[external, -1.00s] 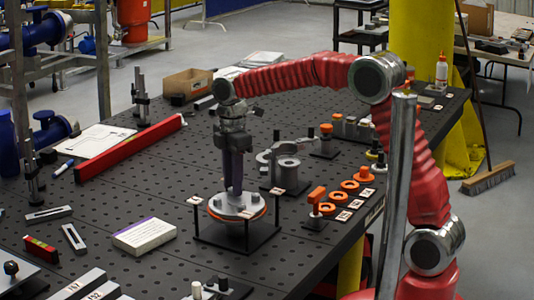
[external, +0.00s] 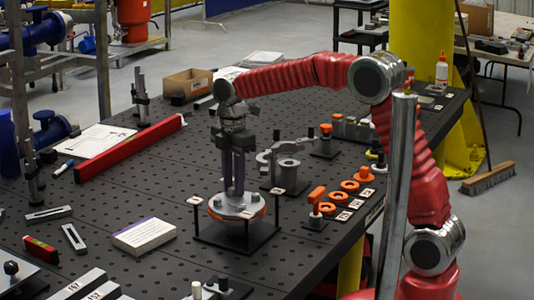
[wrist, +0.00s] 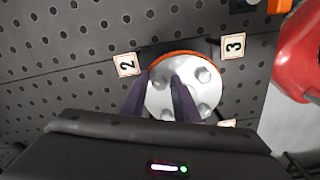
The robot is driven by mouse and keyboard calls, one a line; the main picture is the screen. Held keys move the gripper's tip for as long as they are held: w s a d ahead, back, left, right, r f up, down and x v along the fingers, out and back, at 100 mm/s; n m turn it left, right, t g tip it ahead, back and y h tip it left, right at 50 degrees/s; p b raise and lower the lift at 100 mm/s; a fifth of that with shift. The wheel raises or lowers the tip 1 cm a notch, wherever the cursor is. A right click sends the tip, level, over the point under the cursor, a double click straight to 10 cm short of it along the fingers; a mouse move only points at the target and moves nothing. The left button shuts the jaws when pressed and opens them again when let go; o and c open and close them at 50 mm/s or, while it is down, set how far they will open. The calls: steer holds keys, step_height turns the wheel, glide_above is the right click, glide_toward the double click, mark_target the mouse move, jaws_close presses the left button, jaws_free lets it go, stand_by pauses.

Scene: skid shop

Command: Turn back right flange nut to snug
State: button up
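The round grey flange (external: 240,204) with an orange ring under it sits on a black stand (external: 236,238) on the perforated bench. In the wrist view, several bolt heads or nuts stand around the flange face (wrist: 184,92). My gripper (external: 233,190) points straight down over the flange, its fingertips close to the top face. In the wrist view, the two dark fingers of my gripper (wrist: 160,78) are apart, with nothing clearly held between them. The fingers hide part of the face. I cannot tell which nut is the back right one or whether a fingertip touches one.
Number cards 2 (wrist: 127,64) and 3 (wrist: 233,45) stand beside the flange. A grey clamp-like fixture (external: 286,170) is close behind right. Orange rings (external: 350,186) lie along the right bench edge. A white box (external: 144,236) lies to the left, with free bench around it.

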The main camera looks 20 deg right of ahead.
steer(key=n, duration=0.4)
step_height(320, 180, up, 14)
steer(key=m, duration=1.1)
glide_toward(233, 188)
steer(key=d, duration=0.3)
steer(key=s+d+f+m+t, duration=0.1)
steer(key=s+d+m, duration=0.2)
steer(key=d, duration=0.5)
steer(key=s+d+f+m+t, duration=0.1)
steer(key=s+d+m, duration=0.3)
steer(key=d, duration=0.5)
steer(key=s+d+f+m+t+y, duration=0.1)
steer(key=s+d+f+m, duration=0.2)
steer(key=d+m, duration=0.3)
steer(key=shift+s+d, duration=0.7)
steer(key=shift+d, duration=0.55)
steer(key=shift+f, duration=0.15)
